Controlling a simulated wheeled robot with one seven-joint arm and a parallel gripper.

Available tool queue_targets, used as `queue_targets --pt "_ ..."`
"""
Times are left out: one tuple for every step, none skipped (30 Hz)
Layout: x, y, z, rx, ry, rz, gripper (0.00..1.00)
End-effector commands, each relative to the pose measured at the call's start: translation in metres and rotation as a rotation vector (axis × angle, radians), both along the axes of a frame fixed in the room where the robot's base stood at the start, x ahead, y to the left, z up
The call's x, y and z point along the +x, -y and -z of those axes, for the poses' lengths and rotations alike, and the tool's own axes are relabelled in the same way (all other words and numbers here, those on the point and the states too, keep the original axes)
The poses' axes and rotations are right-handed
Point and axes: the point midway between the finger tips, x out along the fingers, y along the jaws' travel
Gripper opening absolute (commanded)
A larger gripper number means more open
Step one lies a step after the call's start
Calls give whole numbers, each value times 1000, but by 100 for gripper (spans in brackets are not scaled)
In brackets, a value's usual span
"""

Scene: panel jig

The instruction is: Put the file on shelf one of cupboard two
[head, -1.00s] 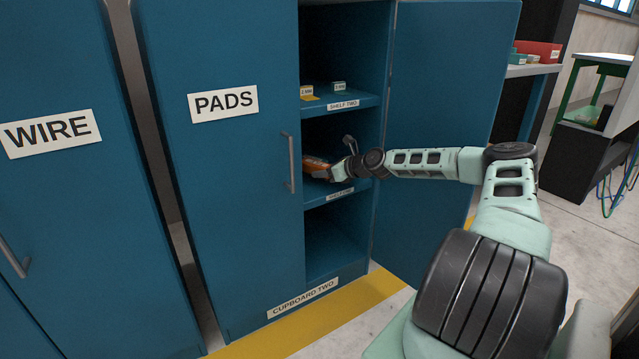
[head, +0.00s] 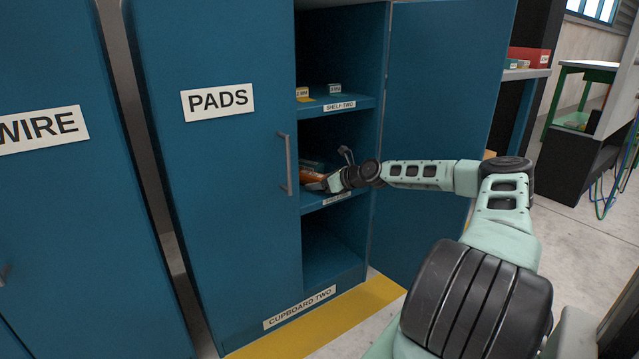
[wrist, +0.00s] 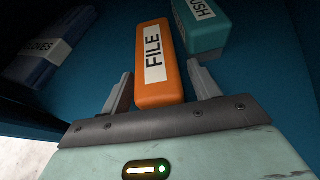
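The file, an orange box lettered FILE (wrist: 158,65), lies on the middle shelf board (head: 345,192) of cupboard two (head: 240,285). Its orange side shows in the head view (head: 311,176). My gripper (wrist: 160,68) reaches into this middle bay from the right. Its fingers stand on both sides of the file's near end, with a narrow gap on each side, so it looks open. The label on this shelf's edge is too small to read; the board above reads SHELF TWO (head: 340,106).
A teal box ending in USH (wrist: 204,25) lies close right of the file. The closed PADS door (head: 215,180) bounds the opening's left.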

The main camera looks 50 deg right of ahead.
Motion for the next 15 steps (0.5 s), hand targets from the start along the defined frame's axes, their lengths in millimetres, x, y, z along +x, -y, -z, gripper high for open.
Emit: queue_targets --pt "0 0 0 0 0 0 62" --pt "0 0 0 0 0 0 62" --pt "0 0 -1 0 0 0 62" --pt "0 0 -2 0 0 0 62" --pt "-1 1 -4 0 0 1 62" --pt "-5 1 -6 1 0 1 62" --pt "-9 2 -8 0 0 2 62" --pt "-13 4 -10 0 0 3 62" --pt "-20 4 -14 1 0 3 62" --pt "-25 5 -16 1 0 4 62" --pt "-31 6 -19 1 0 4 62" --pt "-39 8 -23 2 0 4 62" --pt "-45 9 -25 1 0 4 62" --pt "-51 9 -28 2 0 3 62" --pt "-59 10 -31 2 0 3 62"
